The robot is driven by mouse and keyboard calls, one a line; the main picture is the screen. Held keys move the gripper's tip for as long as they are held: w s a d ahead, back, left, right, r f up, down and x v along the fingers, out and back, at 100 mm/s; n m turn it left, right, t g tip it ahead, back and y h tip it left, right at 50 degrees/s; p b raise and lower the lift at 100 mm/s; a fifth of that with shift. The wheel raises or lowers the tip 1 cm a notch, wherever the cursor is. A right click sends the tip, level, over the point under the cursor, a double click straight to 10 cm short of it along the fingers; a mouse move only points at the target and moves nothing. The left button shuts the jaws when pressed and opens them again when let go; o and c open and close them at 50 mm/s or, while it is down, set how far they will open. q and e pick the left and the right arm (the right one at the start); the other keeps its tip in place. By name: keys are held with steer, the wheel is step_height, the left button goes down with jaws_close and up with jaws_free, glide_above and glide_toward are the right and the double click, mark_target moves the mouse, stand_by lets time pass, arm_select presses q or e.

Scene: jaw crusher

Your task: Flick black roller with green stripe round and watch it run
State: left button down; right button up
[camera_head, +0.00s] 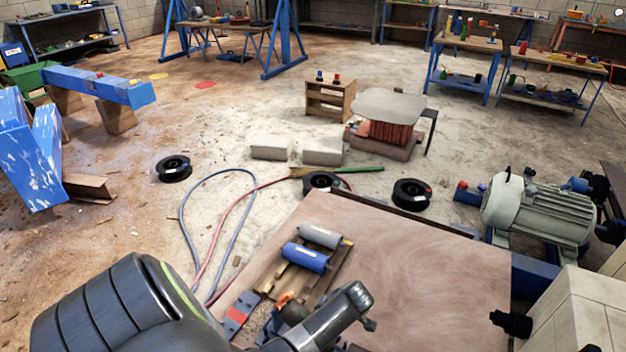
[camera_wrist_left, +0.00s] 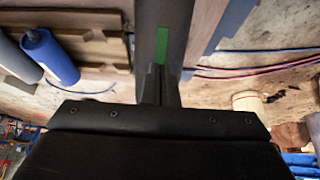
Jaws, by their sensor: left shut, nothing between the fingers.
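The black roller (camera_wrist_left: 176,20) with a green stripe (camera_wrist_left: 162,46) shows at the top middle of the left wrist view. The stripe faces the camera, and the roller's far end is cut off by the frame. My left gripper (camera_wrist_left: 160,84) is shut and empty, its fingertips right at the roller; I cannot tell whether they touch it. In the head view my left arm reaches in from the bottom left, and I cannot make out the green stripe or the fingertips there. My right gripper is not in view.
A blue roller (camera_head: 305,257) and a grey roller (camera_head: 320,236) lie on a wooden rack on the brown board (camera_head: 420,270). The blue one also shows in the left wrist view (camera_wrist_left: 50,55). A large motor (camera_head: 540,212) stands right.

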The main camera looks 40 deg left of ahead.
arm_select(q)
steer(key=shift+f, duration=0.15)
steer(key=shift+s+a+f+b, duration=0.1)
steer(key=shift+a+f+b, duration=0.15)
steer(key=shift+f+b, duration=0.1)
steer(key=shift+f, duration=0.1)
steer(key=shift+d+r+p, duration=0.25)
steer(key=shift+r+p, duration=0.4)
steer(key=shift+p, duration=0.15)
steer(key=s+d+f+p, duration=0.1)
steer(key=s+p, duration=0.2)
steer(key=s, duration=0.3)
steer(key=shift+f, duration=0.25)
